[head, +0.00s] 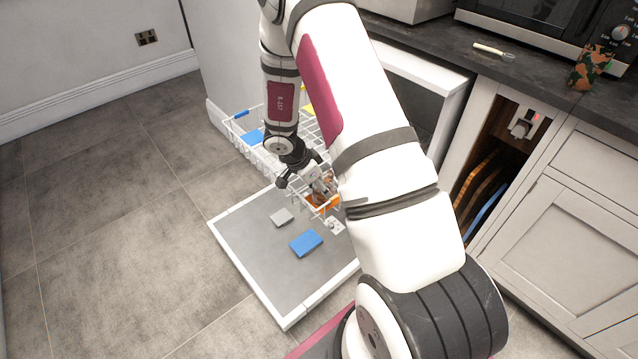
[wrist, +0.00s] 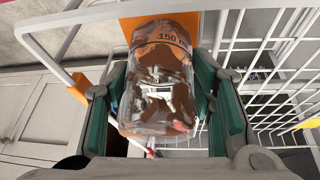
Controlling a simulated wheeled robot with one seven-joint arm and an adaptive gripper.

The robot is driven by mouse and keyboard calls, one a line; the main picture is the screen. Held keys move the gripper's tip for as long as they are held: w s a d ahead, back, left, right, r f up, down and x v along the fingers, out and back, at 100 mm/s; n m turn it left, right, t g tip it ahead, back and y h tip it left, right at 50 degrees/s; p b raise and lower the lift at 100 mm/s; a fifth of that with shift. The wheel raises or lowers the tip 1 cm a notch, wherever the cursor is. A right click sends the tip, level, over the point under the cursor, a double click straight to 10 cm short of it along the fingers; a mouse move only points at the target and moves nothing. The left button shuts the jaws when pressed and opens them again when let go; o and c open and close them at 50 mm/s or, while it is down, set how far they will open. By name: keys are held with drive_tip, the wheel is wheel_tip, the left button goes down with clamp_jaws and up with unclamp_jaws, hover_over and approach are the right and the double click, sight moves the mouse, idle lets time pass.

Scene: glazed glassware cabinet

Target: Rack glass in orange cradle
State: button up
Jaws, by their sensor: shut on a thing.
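A clear glass (wrist: 158,85) with brown mottled patches and a "150 m…" marking fills the middle of the wrist view. My gripper (wrist: 160,108) has its green-padded fingers on both sides of the glass and is shut on it. The orange cradle (head: 322,202) shows in the head view at the near end of the white wire rack, right at my gripper (head: 318,188). In the wrist view, orange parts of the cradle (wrist: 132,30) show behind and beside the glass. The glass hides much of the cradle, so I cannot tell whether it rests on its base.
The white wire rack (head: 243,128) stands over the open dishwasher door (head: 250,245). A blue block (head: 306,242), a grey block (head: 282,217) and a small white item (head: 335,226) lie on the door. The counter (head: 440,40) and cabinets are at right; open floor is at left.

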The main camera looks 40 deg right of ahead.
drive_tip(key=o, duration=1.5)
drive_tip(key=v, duration=1.2)
